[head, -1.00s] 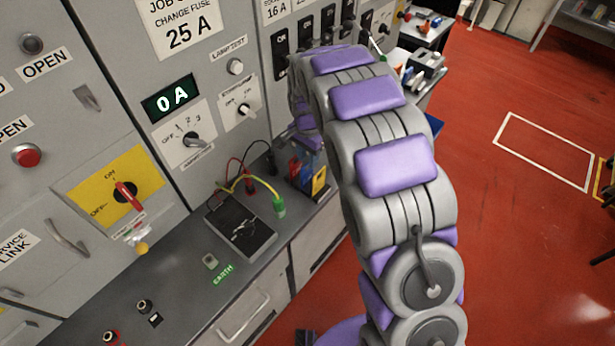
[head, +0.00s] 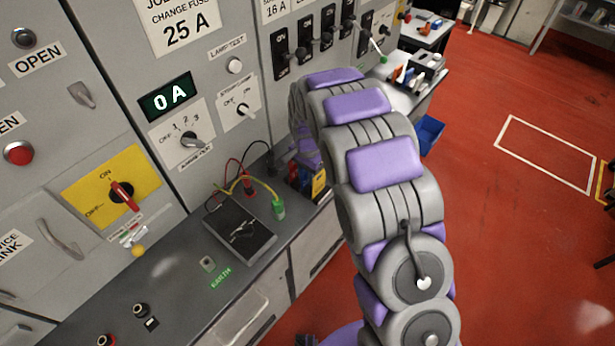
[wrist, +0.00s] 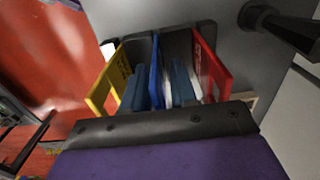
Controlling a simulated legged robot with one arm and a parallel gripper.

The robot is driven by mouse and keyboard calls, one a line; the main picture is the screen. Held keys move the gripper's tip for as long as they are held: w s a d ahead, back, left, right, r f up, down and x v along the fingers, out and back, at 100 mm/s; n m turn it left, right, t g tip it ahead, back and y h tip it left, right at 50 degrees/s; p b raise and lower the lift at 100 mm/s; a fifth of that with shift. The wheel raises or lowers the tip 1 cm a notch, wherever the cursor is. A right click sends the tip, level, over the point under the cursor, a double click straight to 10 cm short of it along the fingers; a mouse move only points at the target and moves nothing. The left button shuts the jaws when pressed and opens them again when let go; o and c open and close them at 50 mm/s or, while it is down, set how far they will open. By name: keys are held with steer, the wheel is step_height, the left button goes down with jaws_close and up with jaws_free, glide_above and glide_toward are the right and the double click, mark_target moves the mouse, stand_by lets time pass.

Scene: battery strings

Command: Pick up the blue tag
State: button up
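In the wrist view the blue tag (wrist: 154,72) stands on edge in a dark holder (wrist: 200,32), between a yellow tag (wrist: 104,84) on the left and a red tag (wrist: 211,66) on the right. Paler blue-grey pieces stand close beside it. A dark bar with a purple pad, seemingly part of my gripper (wrist: 160,128), fills the bottom of that view, in front of the tags.
A dark meter (head: 240,233) with leads and a green plug (head: 278,207) lies on the bench left of the tags. The grey panel with switches (head: 190,139) rises behind. A blue bin (head: 430,133) and a side table stand beyond my arm. Red floor is open at right.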

steer(key=shift+a, duration=0.2)
steer(key=c, duration=0.5)
jaws_close()
steer(key=shift+d+r, duration=0.1)
